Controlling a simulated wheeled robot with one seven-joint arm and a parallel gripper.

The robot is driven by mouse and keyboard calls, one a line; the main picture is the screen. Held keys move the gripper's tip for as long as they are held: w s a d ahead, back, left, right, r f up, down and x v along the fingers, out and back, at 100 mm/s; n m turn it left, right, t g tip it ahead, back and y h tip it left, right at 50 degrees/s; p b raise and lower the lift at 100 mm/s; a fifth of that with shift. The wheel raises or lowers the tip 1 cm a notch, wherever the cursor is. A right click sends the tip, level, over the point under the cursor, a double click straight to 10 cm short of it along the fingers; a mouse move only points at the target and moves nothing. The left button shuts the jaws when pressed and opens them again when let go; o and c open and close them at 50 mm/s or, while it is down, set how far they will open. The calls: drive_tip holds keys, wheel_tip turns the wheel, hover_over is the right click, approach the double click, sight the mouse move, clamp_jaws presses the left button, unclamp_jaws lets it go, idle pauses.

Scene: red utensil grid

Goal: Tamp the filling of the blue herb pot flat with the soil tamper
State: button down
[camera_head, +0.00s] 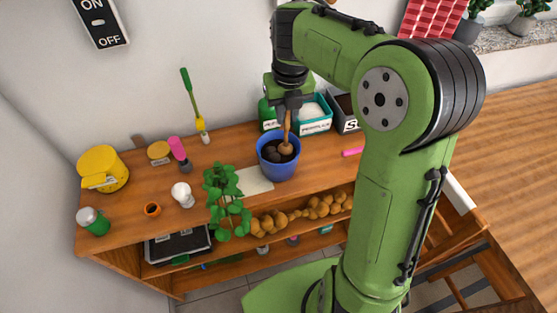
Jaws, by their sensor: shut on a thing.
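The blue herb pot (280,168) stands upright on the wooden workbench, on the right end of a pale mat. Dark filling with rounded lumps (270,154) shows inside it. My gripper (288,112) is above the pot, pointing down, and is shut on the soil tamper (287,135). The tamper is wooden, with a thin upright handle and a wider rounded lower end. That lower end is inside the pot's rim, at the right of the filling. I cannot tell how firmly it touches the filling. My gripper's fingertips are small and partly hidden.
Behind the pot stand a green container (268,115), a teal perlite box (314,118) and a dark box (347,114). A leafy plant (224,195) rises close at the left. A white bulb-shaped item (183,194) and yellow tub (103,168) stand further left.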

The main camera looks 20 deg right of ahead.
idle(0.5)
drive_tip(key=shift+r+p, duration=1.15)
drive_tip(key=shift+r, duration=0.6)
drive_tip(key=a, duration=0.2)
drive_tip(key=w+a, duration=0.1)
drive_tip(key=shift+a+r, duration=0.25)
drive_tip(key=shift+a, duration=0.1)
drive_tip(key=shift+f, duration=0.1)
wheel_tip(320, 180, down, 4)
drive_tip(key=b, duration=0.4)
drive_tip(key=shift+b, duration=0.3)
